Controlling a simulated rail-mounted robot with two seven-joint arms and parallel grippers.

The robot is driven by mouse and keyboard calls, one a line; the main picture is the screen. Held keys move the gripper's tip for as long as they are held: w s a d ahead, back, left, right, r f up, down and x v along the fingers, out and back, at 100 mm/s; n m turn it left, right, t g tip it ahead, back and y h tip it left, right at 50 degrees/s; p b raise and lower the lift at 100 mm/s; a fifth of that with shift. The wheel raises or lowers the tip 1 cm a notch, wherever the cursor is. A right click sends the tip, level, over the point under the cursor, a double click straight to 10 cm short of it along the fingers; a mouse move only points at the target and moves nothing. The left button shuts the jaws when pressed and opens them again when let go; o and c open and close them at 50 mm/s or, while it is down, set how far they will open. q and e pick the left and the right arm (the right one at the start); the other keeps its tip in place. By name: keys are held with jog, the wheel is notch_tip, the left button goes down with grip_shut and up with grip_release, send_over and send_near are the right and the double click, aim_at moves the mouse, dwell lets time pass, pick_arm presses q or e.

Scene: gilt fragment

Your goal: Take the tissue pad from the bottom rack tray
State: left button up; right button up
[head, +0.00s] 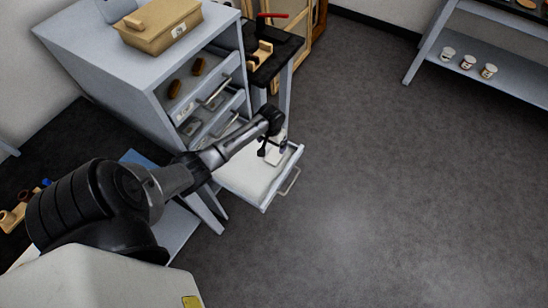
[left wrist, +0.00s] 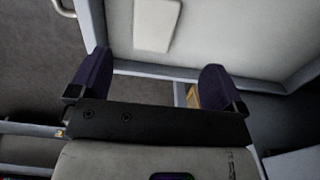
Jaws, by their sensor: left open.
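The bottom rack tray (head: 250,186) is pulled out of the grey cabinet, with a pale floor and a metal handle at its front. The tissue pad (left wrist: 157,25) is a flat white rectangle on the tray floor, at the top of the left wrist view. In the head view the pad (head: 276,157) shows partly beside my left gripper (head: 268,150). That gripper is over the tray, open and empty. In the left wrist view its two dark fingers (left wrist: 153,80) stand wide apart, with the pad beyond them. My right gripper is not in view.
The grey cabinet (head: 120,75) holds several upper trays and carries a tan box (head: 160,27) on top. A dark bench (head: 275,50) with a wooden piece stands beside it. A shelf (head: 500,75) with small jars is at upper right. The floor between is clear.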

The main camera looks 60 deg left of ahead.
aim_at(274, 157)
pick_arm(q)
jog(key=f, duration=0.2)
jog(key=f+b, duration=0.1)
jog(key=shift+w+a+f, duration=0.15)
jog(key=shift+w+f, duration=0.1)
jog(key=shift+f, duration=0.45)
jog(key=shift+f+b, duration=0.4)
jog(key=shift+f, duration=0.2)
jog(key=f+b, duration=0.1)
jog(key=f, duration=0.3)
jog(key=shift+d+b, duration=0.4)
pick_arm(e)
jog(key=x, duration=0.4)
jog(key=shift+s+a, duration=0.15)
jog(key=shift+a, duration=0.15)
pick_arm(q)
jog(key=c, duration=1)
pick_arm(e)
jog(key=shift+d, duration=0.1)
